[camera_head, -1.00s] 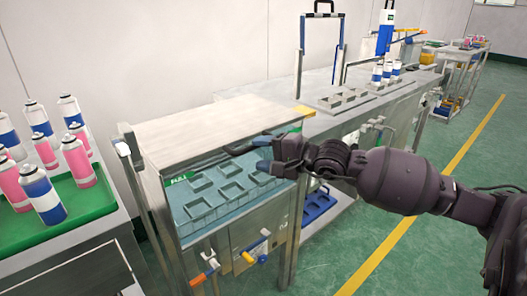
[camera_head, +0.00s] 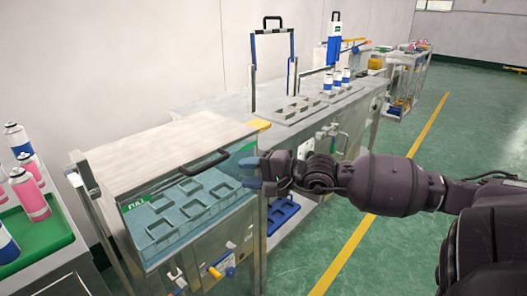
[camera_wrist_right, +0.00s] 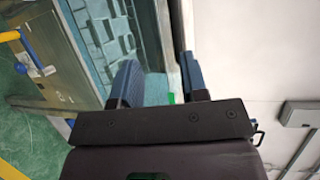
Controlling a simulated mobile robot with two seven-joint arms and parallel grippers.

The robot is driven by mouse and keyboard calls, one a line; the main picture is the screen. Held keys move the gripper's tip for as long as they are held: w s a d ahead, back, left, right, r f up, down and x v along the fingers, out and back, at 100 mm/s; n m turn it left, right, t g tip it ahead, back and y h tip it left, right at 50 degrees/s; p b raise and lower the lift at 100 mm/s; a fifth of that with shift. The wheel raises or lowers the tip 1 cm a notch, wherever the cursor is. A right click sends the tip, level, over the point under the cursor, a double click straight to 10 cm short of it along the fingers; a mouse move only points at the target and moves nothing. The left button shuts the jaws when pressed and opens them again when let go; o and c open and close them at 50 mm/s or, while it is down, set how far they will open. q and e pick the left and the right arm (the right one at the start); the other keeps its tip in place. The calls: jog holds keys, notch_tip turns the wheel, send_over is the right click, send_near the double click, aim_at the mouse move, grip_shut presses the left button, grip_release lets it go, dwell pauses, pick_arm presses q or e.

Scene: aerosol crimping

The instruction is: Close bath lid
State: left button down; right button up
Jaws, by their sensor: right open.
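The bath (camera_head: 200,240) is a metal tank with blue-tinted contents and several square holders inside. Its pale flat lid (camera_head: 150,152) lies over the rear part, and the holders show in front of it. A black bar handle (camera_head: 205,162) is at the lid's front edge. My right gripper (camera_head: 252,173) has blue fingertips and is open and empty, right of the handle and apart from it, by the bath's right side. In the right wrist view its two fingers (camera_wrist_right: 160,80) stand apart, with part of the bath (camera_wrist_right: 95,40) beyond. My left gripper is out of view.
A green tray (camera_head: 45,235) with pink and blue cans stands at the left. A workbench (camera_head: 240,105) with holders and several blue-white cans (camera_head: 337,80) extends behind. Green floor (camera_head: 380,260) is clear at the right.

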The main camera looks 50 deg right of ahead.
jog(key=v, duration=0.2)
jog(key=shift+s+r+p, duration=0.15)
jog(key=shift+s+p, duration=0.1)
jog(key=shift+p, duration=0.05)
jog(key=shift+d, duration=0.1)
dwell(0.5)
